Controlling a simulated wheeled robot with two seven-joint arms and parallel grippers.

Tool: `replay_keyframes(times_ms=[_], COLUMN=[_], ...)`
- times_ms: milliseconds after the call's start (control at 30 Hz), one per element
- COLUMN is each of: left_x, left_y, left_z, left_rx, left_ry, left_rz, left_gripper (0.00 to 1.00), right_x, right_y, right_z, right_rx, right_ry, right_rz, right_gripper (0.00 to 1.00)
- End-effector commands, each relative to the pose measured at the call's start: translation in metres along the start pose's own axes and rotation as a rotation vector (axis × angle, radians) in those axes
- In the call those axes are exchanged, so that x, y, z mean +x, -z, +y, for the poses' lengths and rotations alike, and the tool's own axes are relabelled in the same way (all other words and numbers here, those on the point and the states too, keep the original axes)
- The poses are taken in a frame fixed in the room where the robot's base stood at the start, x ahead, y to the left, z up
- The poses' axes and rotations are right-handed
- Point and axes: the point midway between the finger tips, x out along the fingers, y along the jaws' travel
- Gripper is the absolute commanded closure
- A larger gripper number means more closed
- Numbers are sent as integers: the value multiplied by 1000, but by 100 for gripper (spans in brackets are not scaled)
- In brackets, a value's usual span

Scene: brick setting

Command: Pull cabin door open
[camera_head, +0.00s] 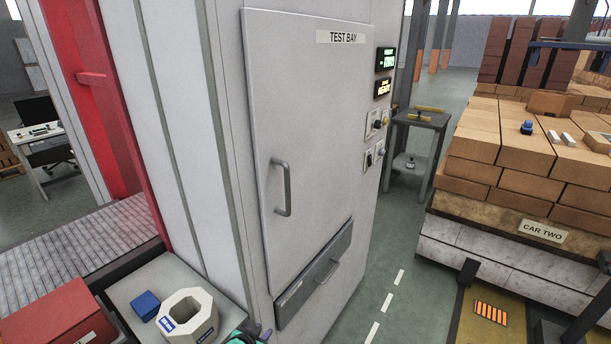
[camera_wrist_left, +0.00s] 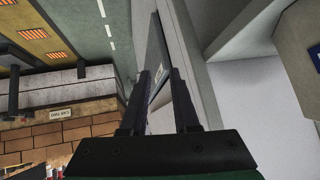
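The cabin door (camera_head: 330,120) is a tall pale grey panel labelled TEST BAY, and it looks closed against its frame. Its grey vertical bar handle (camera_head: 282,188) is on the left side of the panel. My left gripper (camera_head: 263,334) only just shows at the bottom edge of the head view, below the cabin and well away from the handle. In the left wrist view its two dark fingers (camera_wrist_left: 161,82) stand apart with nothing held between them. The door handle cannot be made out in that view. My right gripper is not in view.
A darker grey drawer (camera_head: 315,275) with its own handle is below the door. A pale octagonal block (camera_head: 188,316) and blue cube (camera_head: 146,305) sit on a side table beside a red box (camera_head: 58,318). Bricks are stacked on a car (camera_head: 500,255) at right. Green floor is clear between.

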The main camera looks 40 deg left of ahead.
Motion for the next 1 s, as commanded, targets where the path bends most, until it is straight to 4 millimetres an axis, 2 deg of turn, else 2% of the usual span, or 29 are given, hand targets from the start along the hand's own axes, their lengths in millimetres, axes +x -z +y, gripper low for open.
replay_keyframes(times_ms=[33,100,167,200,267,300,400,500,700,800,867,1000], left_x=[-48,-101,-143,-171,-198,-218,-251,-256,-232,-216,-207,-182], left_y=[70,140,189,218,252,274,304,313,328,353,369,394], left_z=[-16,-30,-39,-43,-48,-46,-35,-30,-26,-27,-27,-26], left_rx=[-30,-74,-108,-128,-136,-135,-124,-122,-117,-118,-121,-123], left_ry=[26,55,69,73,44,6,-76,-107,-109,-105,-104,-101], left_rz=[92,214,316,380,531,616,741,777,780,779,775,773], left_gripper=[71,71,71,71,71,71,71,71,71,71,71,71], right_x=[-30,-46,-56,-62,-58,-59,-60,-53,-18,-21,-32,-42], right_y=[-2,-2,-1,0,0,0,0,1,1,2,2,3], right_z=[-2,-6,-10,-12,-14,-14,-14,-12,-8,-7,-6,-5], right_rx=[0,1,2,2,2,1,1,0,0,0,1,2], right_ry=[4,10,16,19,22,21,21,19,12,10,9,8], right_rz=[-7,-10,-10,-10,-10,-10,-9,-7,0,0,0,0], right_gripper=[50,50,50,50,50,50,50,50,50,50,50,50])
